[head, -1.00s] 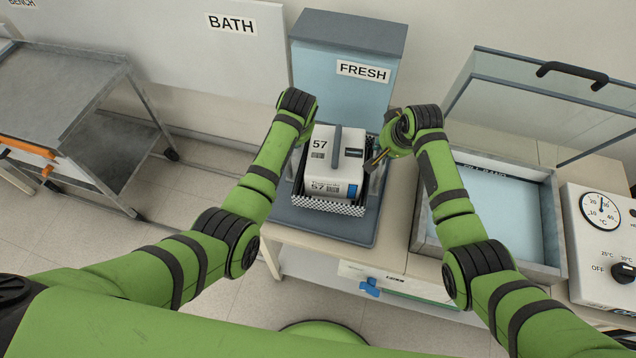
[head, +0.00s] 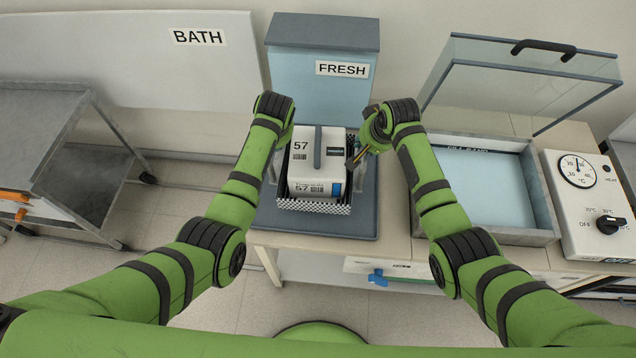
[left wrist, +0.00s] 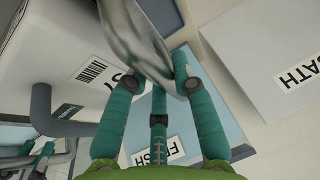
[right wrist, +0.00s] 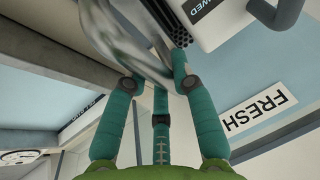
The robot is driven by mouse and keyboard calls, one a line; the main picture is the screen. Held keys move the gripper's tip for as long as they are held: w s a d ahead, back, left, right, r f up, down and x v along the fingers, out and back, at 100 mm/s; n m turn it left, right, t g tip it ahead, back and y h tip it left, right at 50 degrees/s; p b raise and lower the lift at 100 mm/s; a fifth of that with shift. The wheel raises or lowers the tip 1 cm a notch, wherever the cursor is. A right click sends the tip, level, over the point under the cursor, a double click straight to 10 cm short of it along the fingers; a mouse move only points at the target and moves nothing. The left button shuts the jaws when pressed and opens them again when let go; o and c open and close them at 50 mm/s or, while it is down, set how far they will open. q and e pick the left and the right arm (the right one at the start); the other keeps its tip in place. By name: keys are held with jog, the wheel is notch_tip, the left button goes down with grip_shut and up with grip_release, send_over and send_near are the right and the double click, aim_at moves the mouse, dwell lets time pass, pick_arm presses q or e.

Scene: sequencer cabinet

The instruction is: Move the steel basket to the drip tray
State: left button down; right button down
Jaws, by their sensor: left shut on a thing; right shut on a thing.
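The steel basket (head: 313,206), with a perforated checkered front, stands over a dark grey tray (head: 362,222) in front of the FRESH container. I cannot tell whether it touches this tray, or whether this is the drip tray. A white unit marked 57 (head: 306,172) with a grey handle sits in the basket. My left gripper (left wrist: 158,84) is shut on shiny metal at the basket's left side. My right gripper (right wrist: 155,84) is shut on shiny metal at its right side. In the head view both sets of fingertips are mostly hidden by my wrists.
The blue FRESH container (head: 328,90) stands behind the basket. A water basin (head: 548,238) with a raised clear lid (head: 510,90) is to the right, beside a control box with a dial (head: 590,210). A grey metal cart (head: 45,125) stands at the left, across open floor.

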aim_at(278, 164)
pick_arm(q)
jog(key=shift+r, duration=0.1)
